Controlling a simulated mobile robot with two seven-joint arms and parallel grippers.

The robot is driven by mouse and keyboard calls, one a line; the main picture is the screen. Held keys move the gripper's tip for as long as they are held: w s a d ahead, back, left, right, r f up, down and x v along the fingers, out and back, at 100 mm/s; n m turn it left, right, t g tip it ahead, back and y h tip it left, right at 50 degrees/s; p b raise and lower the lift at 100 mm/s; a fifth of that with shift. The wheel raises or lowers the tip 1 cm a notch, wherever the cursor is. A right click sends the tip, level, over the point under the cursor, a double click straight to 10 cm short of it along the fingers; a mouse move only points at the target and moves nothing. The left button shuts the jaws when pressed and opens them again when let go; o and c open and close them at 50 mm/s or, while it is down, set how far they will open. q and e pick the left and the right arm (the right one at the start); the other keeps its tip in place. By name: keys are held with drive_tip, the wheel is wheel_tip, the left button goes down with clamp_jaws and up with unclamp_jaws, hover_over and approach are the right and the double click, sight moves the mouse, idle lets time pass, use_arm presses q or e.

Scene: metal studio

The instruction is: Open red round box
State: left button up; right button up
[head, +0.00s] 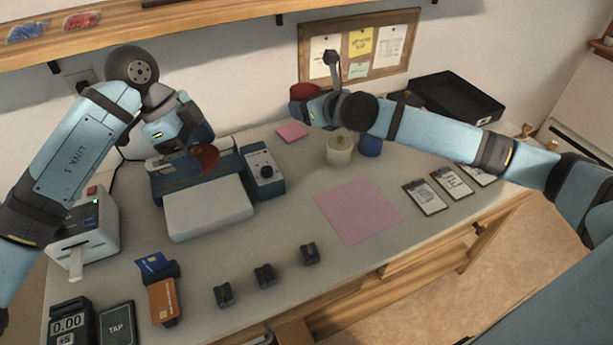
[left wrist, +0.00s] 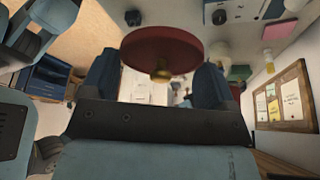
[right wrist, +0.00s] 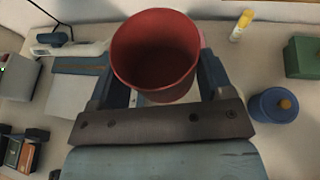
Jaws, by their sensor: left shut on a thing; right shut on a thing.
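The red round box is in two parts. Its lid, a red disc with a gold knob (left wrist: 162,52), is between the fingers of my left gripper (left wrist: 160,85); in the head view the lid (head: 208,157) shows below that gripper, above the blue machine. Its body, an open red cup (right wrist: 156,55), is between the fingers of my right gripper (right wrist: 155,85); its inside looks empty. In the head view the body (head: 303,91) is held up in front of the wall, partly hidden by the right gripper. Lid and body are well apart.
A cream round box (head: 340,152) and a blue round box (head: 370,145) stand on the counter. A pink mat (head: 358,210) lies clear at the middle. The blue machine (head: 265,172), a black tray (head: 455,98) and a card terminal (head: 70,322) stand around it.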

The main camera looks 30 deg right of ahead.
sight(310, 175)
wheel_tip(310, 175, down, 20)
drive_tip(key=b, duration=0.4)
drive_tip(key=shift+r, duration=0.2)
drive_tip(key=o, duration=1.3)
drive_tip(key=shift+f, duration=0.1)
drive_tip(key=shift+c, duration=0.2)
